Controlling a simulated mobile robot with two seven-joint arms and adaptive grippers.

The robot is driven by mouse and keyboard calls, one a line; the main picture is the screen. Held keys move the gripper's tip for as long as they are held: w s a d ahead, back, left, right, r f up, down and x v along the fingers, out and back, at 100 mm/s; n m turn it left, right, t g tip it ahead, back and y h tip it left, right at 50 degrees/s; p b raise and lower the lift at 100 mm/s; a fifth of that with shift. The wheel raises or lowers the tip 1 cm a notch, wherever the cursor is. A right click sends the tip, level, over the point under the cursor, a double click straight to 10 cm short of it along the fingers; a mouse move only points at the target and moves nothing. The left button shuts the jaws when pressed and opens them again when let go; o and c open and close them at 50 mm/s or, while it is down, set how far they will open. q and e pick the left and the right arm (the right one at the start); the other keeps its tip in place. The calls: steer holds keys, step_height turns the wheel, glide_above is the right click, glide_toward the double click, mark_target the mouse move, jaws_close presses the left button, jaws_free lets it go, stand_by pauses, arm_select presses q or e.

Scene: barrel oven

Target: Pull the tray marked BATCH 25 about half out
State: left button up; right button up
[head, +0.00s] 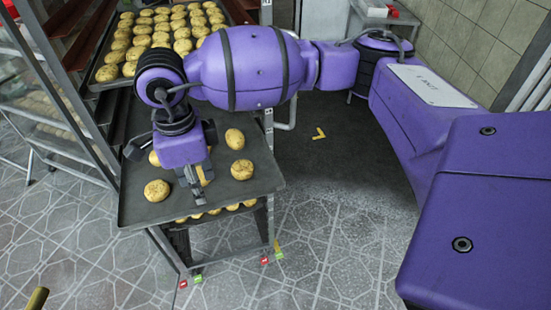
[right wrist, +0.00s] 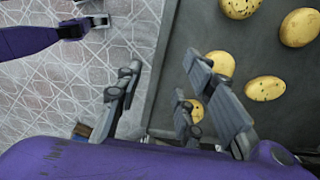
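A dark tray (head: 250,182) with a few round golden buns sticks out of the rack toward me. No BATCH 25 marking is readable in either view. My right gripper (head: 197,190) points down at the front edge of this tray. In the right wrist view its fingers (right wrist: 165,100) are spread apart, one over the floor side and one over the tray side (right wrist: 180,50), with the tray's rim between them. Contact with the rim cannot be told. My left gripper (right wrist: 100,22) shows small at the upper left of the right wrist view; its opening is unclear.
A fuller tray (head: 98,78) of buns sits higher in the rack (head: 68,100). More buns show on a level just below the protruding tray. A wrapped rack (head: 35,90) stands at the left. Tiled floor (head: 330,250) is open in front and to the right.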

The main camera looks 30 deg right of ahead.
mark_target(205, 208)
step_height(205, 208, down, 8)
steer(key=shift+s+f, duration=0.1)
stand_by(0.6)
jaws_close()
steer(key=shift+r, duration=0.2)
